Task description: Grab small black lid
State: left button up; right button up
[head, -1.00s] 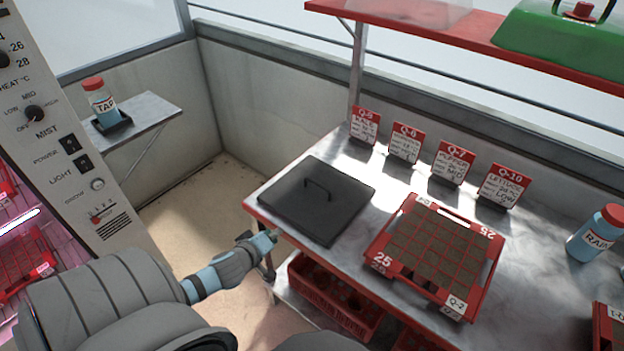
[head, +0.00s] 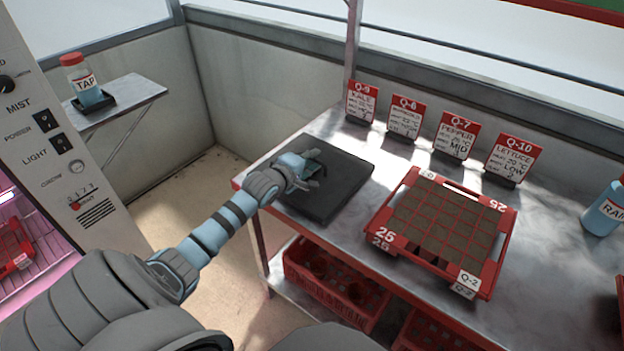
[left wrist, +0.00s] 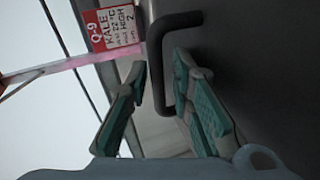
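The black lid (head: 345,182) lies flat on the left end of the metal table. Its bent bar handle is hidden by my gripper in the head view but shows in the left wrist view (left wrist: 160,65). My left gripper (head: 314,169) is over the lid at the handle. In the left wrist view its two fingers (left wrist: 160,72) are apart, with the handle close beside the right-hand finger and partly behind it. I cannot tell whether they touch. My right gripper is not in view.
A red seed tray (head: 502,235) filled with soil sits right of the lid. Several red-and-white cards, including Q-9 (head: 361,102), stand behind. A blue bottle (head: 606,210) is at the right. A red crate (head: 335,290) is below the table.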

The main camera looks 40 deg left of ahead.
pick_arm(q)
jog(key=shift+w+f, duration=0.15)
jog(key=shift+w, duration=0.15)
jog(key=shift+s, duration=0.1)
grip_shut()
jog(key=shift+r, duration=0.2)
